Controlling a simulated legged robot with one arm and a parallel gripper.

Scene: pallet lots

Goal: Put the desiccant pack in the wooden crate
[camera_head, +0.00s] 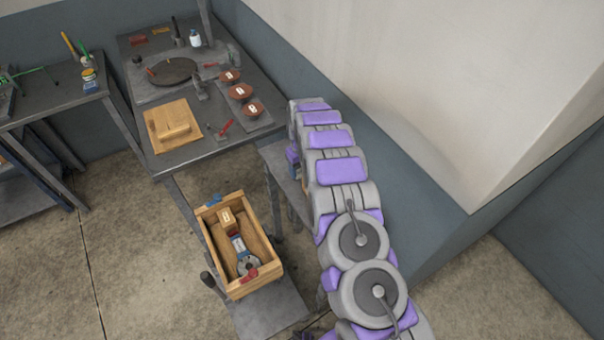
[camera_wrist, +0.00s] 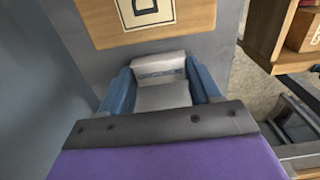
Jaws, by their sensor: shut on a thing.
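A pale grey-white desiccant pack (camera_wrist: 160,68) with a dark printed band is held between the blue fingers of my gripper (camera_wrist: 160,85) in the wrist view. My gripper is shut on it. In the head view my arm hides most of the gripper and the pack. The open wooden crate (camera_head: 211,250) stands low on a grey platform, left of my arm in the head view. A small labelled carton and a blue, white and red item lie in it. A wooden edge at the right of the wrist view (camera_wrist: 262,32) looks like the crate, beside the held pack and apart from it.
A wooden box or panel with a black-and-white label (camera_wrist: 150,28) is just beyond the pack. A grey workbench (camera_head: 190,155) at the back holds a wooden board (camera_head: 160,138), a dark disc (camera_head: 172,71) and reddish round pieces. A wall rises right of my arm.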

